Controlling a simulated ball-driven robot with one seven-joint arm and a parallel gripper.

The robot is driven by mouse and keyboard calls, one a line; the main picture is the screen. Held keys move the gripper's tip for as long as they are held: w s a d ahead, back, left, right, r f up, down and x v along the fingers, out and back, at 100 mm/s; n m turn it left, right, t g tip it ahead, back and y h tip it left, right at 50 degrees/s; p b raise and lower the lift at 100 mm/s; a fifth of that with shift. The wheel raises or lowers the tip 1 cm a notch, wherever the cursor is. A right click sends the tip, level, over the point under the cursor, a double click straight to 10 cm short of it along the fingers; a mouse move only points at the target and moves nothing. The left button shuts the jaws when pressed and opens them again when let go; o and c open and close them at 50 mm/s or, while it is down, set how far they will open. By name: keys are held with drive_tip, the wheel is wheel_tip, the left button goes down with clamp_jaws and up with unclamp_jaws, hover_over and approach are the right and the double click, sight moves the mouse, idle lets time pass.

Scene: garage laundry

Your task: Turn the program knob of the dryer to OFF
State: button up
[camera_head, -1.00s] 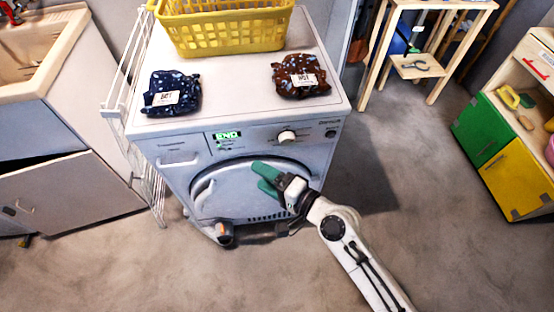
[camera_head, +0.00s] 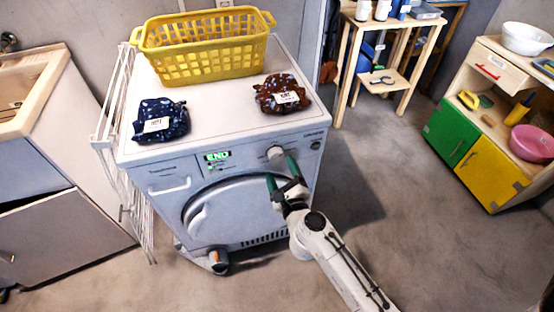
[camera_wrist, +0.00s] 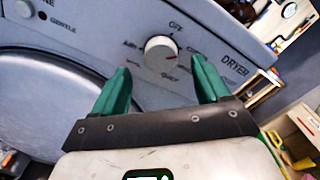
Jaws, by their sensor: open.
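The dryer (camera_head: 240,190) stands in front of me with a green display (camera_head: 217,156) reading END. Its white round program knob (camera_head: 275,153) sits on the front panel right of the display. In the wrist view the knob (camera_wrist: 160,52) shows a small red mark on its lower right side. OFF is printed just above the knob, and other program labels surround it. My gripper (camera_head: 281,168) is open, with its green fingers pointing at the panel. In the wrist view the fingertips (camera_wrist: 160,66) lie left and right of the knob, which is not gripped. Contact cannot be told.
A yellow basket (camera_head: 200,65), a dark blue bundle (camera_head: 160,121) and a brown bundle (camera_head: 281,95) lie on the dryer top. The dryer door (camera_head: 235,213) is below the panel. A wire rack (camera_head: 124,180) stands at the left. The floor to the right is clear.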

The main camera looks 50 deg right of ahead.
sight(276, 157)
drive_tip(key=shift+x, duration=2.35)
drive_tip(key=c, duration=1)
